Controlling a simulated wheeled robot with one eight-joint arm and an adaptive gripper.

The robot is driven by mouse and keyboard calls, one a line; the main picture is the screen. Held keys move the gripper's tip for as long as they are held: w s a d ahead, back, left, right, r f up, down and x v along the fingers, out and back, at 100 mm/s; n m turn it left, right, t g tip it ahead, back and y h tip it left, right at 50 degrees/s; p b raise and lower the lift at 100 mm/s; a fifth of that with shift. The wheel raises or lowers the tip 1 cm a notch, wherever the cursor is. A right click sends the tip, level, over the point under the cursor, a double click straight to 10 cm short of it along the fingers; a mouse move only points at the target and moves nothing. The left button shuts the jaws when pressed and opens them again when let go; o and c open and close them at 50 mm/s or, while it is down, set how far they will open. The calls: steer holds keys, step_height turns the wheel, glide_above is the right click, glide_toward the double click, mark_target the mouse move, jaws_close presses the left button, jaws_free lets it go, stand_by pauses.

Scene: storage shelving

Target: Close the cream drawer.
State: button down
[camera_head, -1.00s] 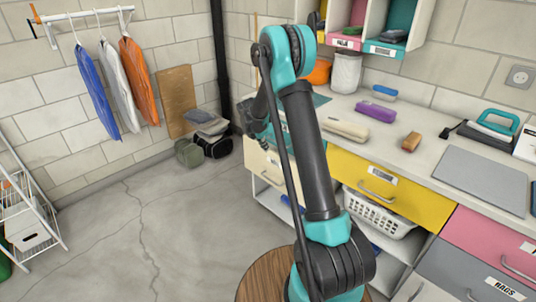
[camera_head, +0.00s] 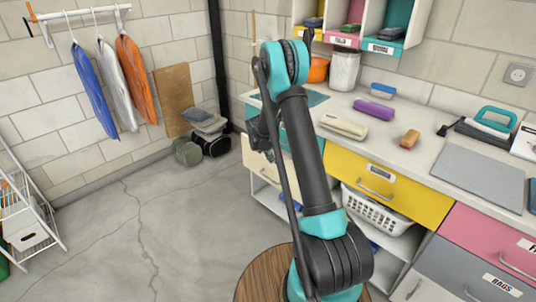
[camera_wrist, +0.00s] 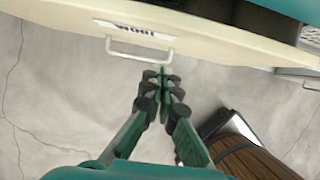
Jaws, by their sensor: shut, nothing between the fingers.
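The cream drawer (camera_head: 257,164) is at the left end of the counter in the head view, partly hidden by my arm. Its front appears to stand out from the counter. In the wrist view the cream drawer front (camera_wrist: 215,38) crosses the top, with a white label and a pale bar handle (camera_wrist: 140,51). My gripper (camera_wrist: 164,73) is shut and empty, its fingertips just beside the right end of the handle in the picture. I cannot tell whether they touch. In the head view my gripper is mostly hidden behind my arm.
A yellow drawer (camera_head: 394,187) is right of the cream one, above a white basket (camera_head: 378,212). Pink and grey drawers are at lower right. The counter holds a purple case (camera_head: 374,110) and a brown brush (camera_head: 410,138).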

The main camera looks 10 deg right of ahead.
mark_target(280, 155)
steer(key=shift+w+d, duration=0.6)
steer(key=shift+d, duration=0.2)
steer(key=shift+w+d, duration=0.55)
steer(key=shift+d, duration=0.25)
steer(key=shift+d, duration=0.1)
steer(key=shift+w+d, duration=0.8)
steer(key=shift+d, duration=0.25)
steer(key=shift+a, duration=0.1)
